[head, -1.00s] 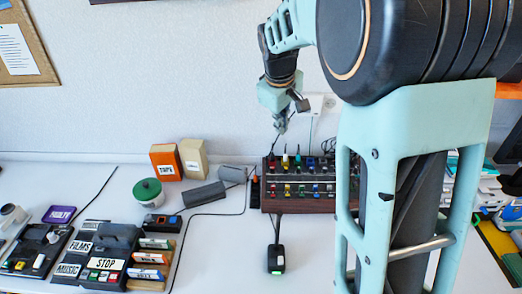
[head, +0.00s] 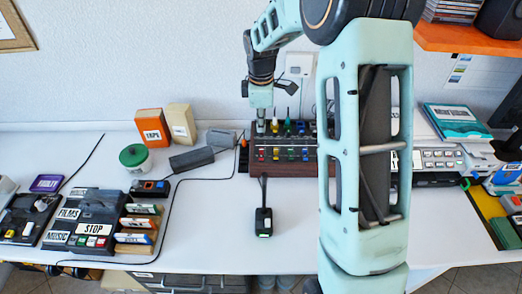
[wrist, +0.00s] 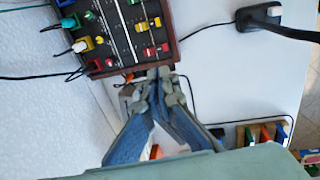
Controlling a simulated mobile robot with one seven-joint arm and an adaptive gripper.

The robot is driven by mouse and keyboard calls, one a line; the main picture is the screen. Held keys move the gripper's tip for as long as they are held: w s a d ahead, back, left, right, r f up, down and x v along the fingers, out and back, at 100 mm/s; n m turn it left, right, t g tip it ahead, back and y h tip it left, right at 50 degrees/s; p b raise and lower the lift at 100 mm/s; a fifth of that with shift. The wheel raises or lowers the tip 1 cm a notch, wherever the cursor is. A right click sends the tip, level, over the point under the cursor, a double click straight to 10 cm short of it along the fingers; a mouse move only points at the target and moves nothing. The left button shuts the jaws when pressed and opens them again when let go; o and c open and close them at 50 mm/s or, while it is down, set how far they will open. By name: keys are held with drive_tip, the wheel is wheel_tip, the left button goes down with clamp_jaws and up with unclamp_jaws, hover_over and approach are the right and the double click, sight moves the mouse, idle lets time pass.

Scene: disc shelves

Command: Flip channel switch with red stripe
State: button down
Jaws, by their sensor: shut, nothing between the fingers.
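The channel switches sit on a dark mixer box with wooden sides (head: 232,162), which stands against the wall. Its top carries small coloured knobs and several plugs. In the wrist view the mixer (wrist: 122,40) fills the upper middle, with a red piece (wrist: 165,47) and yellow pieces near its end. A red stripe on one switch is too small to make out. My gripper (head: 261,122) points down over the mixer's left end. In the wrist view my gripper (wrist: 157,76) is shut and empty, its tips by the mixer's end edge. Contact cannot be told.
A black pedal-like box (head: 264,222) lies in front of the mixer on a cable. Grey blocks (head: 192,159), an orange box (head: 153,133) and a green-lidded jar (head: 133,157) stand to the left. My arm hides the mixer's right part. The table front is mostly clear.

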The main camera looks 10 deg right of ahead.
sight(261, 160)
drive_tip(key=f, duration=0.4)
drive_tip(key=w+f, duration=0.1)
drive_tip(key=f, duration=0.4)
drive_tip(key=w+f+p, duration=0.1)
drive_tip(key=f, duration=0.4)
drive_tip(key=shift+d, duration=0.2)
drive_tip(key=shift+w+f+b, duration=0.15)
drive_tip(key=shift+f+b, duration=0.2)
drive_tip(key=shift+b, duration=0.3)
drive_tip(key=shift+s, duration=0.2)
drive_tip(key=shift+s+a, duration=0.15)
drive_tip(key=shift+s, duration=0.6)
